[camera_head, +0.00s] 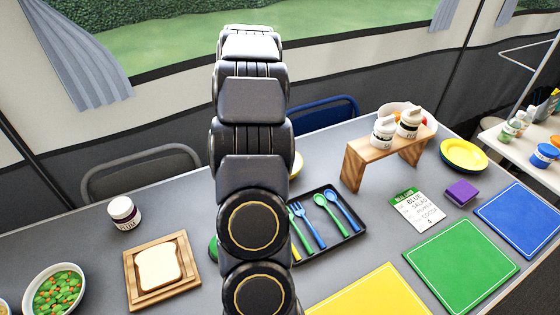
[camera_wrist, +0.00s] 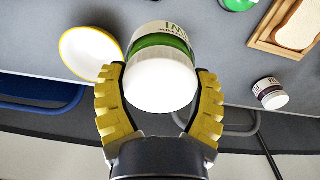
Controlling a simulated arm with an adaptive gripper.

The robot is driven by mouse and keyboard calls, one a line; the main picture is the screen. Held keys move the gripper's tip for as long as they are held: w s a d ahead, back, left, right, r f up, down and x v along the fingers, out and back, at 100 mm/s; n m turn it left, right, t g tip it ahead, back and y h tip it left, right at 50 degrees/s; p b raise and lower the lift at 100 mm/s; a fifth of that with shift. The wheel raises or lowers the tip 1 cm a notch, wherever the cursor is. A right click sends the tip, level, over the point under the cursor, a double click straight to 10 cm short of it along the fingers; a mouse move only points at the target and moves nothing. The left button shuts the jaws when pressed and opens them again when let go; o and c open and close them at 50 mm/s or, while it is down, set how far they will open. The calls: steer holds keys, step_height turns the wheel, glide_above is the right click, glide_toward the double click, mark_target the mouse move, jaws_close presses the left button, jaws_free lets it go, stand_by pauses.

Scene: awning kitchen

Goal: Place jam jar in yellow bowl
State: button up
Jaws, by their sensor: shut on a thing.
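My gripper (camera_wrist: 160,70) is shut on a jar (camera_wrist: 160,84) with a white lid, a green band and a pale label whose lettering is only partly readable. The yellow fingers press on both sides of it. A yellow bowl (camera_wrist: 90,53) with a white inside is left of the jar in the wrist view, close to the left finger. In the head view, only a sliver of that bowl (camera_head: 297,164) shows beside my arm, which hides the gripper and held jar. Another white-lidded jar (camera_head: 124,212) with a dark label stands at the table's left; it also shows in the wrist view (camera_wrist: 270,94).
A bread board (camera_head: 133,277) and a bowl of vegetables (camera_head: 56,291) are at the left. A cutlery tray (camera_head: 347,238) lies right of my arm. A wooden stand (camera_head: 354,167) with two jars is behind it. Yellow plates (camera_head: 463,155) and coloured mats are at the right.

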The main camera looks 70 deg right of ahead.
steer(key=s+d+m, duration=0.1)
steer(key=s+d, duration=0.2)
steer(key=s, duration=0.3)
steer(key=w+d+f, duration=0.1)
steer(key=d+f, duration=0.2)
steer(key=d, duration=0.1)
steer(key=w+d+f, duration=0.1)
steer(key=d+f, duration=0.2)
steer(key=d, duration=0.1)
steer(key=w+d+f, duration=0.2)
steer(key=d+f, duration=0.2)
steer(key=shift+d, duration=0.4)
steer(key=shift+f, duration=1.45)
steer(key=shift+f, duration=0.15)
steer(key=o, duration=1.1)
steer(key=shift+o, duration=0.2)
